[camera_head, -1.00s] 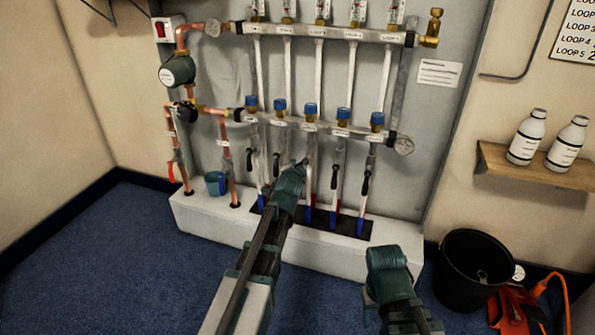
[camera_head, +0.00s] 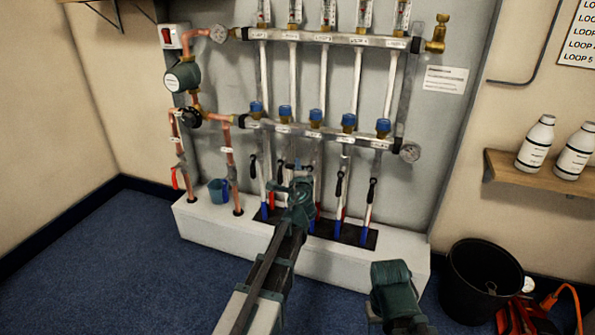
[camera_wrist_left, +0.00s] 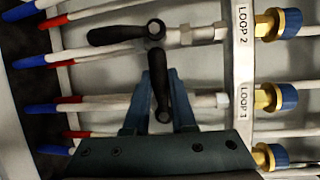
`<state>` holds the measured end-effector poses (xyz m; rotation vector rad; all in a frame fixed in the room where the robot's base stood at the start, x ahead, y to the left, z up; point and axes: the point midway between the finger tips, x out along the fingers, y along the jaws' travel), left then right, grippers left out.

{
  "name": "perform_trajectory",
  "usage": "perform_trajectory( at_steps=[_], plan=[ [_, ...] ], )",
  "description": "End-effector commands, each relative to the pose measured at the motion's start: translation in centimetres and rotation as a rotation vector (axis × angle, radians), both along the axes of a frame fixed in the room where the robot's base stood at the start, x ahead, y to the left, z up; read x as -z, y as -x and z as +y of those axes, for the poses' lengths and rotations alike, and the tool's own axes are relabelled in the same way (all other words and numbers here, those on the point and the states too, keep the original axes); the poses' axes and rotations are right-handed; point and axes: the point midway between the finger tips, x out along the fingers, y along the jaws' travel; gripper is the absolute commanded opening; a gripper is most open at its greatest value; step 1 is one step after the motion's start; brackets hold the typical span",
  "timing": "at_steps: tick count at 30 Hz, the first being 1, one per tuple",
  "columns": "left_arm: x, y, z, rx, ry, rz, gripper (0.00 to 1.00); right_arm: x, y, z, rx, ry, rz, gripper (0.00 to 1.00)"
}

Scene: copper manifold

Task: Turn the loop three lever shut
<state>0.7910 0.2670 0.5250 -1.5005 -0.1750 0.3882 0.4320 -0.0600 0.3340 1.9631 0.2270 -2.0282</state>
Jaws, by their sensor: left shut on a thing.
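In the head view my left gripper (camera_head: 301,184) is at the lower manifold, among the black levers, and covers most of the third one. In the left wrist view its two fingers (camera_wrist_left: 160,95) are shut on the black loop three lever (camera_wrist_left: 159,88). That lever lies crosswise to its white pipe, with its tip close to the loop two lever (camera_wrist_left: 118,34), which lies along its pipe. The loop three label (camera_wrist_left: 243,101) is blurred. My right arm's end (camera_head: 391,285) is at the lower right, away from the manifold; its jaws cannot be made out.
The loop four lever (camera_head: 339,185) and loop five lever (camera_head: 372,190) hang along their pipes on the right. The loop one lever (camera_head: 253,167) is on the left. A white plinth (camera_head: 215,228) runs below. A black bucket (camera_head: 470,290) stands at right.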

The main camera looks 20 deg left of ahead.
Motion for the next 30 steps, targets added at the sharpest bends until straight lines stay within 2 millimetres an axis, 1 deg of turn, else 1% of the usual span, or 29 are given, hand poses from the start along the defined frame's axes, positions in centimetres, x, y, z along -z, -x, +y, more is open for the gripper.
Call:
perform_trajectory(
  at_steps=[5,16,17,21,30],
  plan=[
    [-0.11,0.06,0.02,0.000,-0.028,0.001,0.00,0.08,0.00,0.00,0.000,0.000,0.000,0.50],
    [-0.20,0.01,0.03,0.002,-0.032,0.000,0.00,0.04,0.00,0.00,0.000,0.000,0.000,0.50],
    [-0.20,0.01,0.03,0.001,-0.032,0.001,0.28,0.03,0.00,0.00,0.000,0.000,0.000,0.50],
    [-0.19,0.00,0.04,0.001,-0.029,0.000,0.53,0.03,0.00,0.00,0.000,0.000,0.000,0.50],
    [-0.16,0.09,-0.02,0.001,-0.027,0.000,0.53,0.04,0.00,0.00,0.000,0.000,0.000,0.50]
  ],
)
